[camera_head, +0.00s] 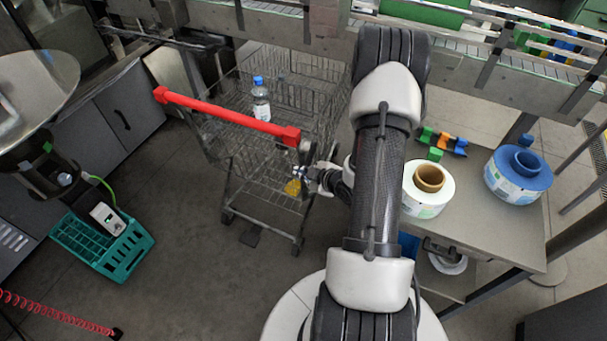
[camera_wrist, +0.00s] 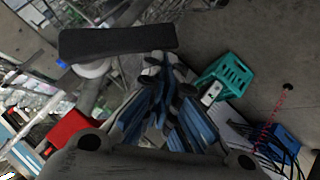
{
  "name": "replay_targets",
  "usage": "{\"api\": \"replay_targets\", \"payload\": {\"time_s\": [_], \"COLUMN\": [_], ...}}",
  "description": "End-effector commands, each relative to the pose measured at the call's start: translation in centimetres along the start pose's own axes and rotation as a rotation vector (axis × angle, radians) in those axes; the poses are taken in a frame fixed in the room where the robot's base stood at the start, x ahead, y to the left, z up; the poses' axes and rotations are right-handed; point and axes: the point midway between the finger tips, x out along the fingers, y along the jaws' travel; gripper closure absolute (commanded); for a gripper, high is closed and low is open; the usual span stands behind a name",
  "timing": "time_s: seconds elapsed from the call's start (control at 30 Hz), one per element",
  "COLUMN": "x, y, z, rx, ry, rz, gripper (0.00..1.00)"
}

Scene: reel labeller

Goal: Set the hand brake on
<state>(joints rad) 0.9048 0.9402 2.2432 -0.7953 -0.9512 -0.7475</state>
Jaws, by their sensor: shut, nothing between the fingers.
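A wire shopping cart (camera_head: 275,95) with a red push handle (camera_head: 228,117) stands left of my arm. A small lever-like part (camera_head: 306,152) hangs just below the handle's right end; I take it for the hand brake, but its position is hard to read. My gripper (camera_head: 300,173) is shut and empty, close beside that part; I cannot tell whether they touch. In the wrist view my gripper (camera_wrist: 165,65) points past a dark flat bar (camera_wrist: 118,41), possibly the brake lever. The red handle end (camera_wrist: 70,130) shows at lower left.
A bench (camera_head: 485,225) with label reels (camera_head: 518,175) stands right. A teal crate (camera_head: 118,255) is on the floor at left. Open floor lies in front of the cart.

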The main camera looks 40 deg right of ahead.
Motion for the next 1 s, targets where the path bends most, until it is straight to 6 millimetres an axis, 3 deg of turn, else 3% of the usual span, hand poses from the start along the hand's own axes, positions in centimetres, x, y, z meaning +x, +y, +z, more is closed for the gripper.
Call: {"api": "replay_targets", "payload": {"time_s": [0.5,1.0], "x": [3.0,4.1], "y": [-0.3,0.2], "z": [3.0,4.1], "rx": [-0.002,-0.001], "ry": [0.0,0.001], "rz": [0.002,0.0], "gripper": [1.0,1.0]}}
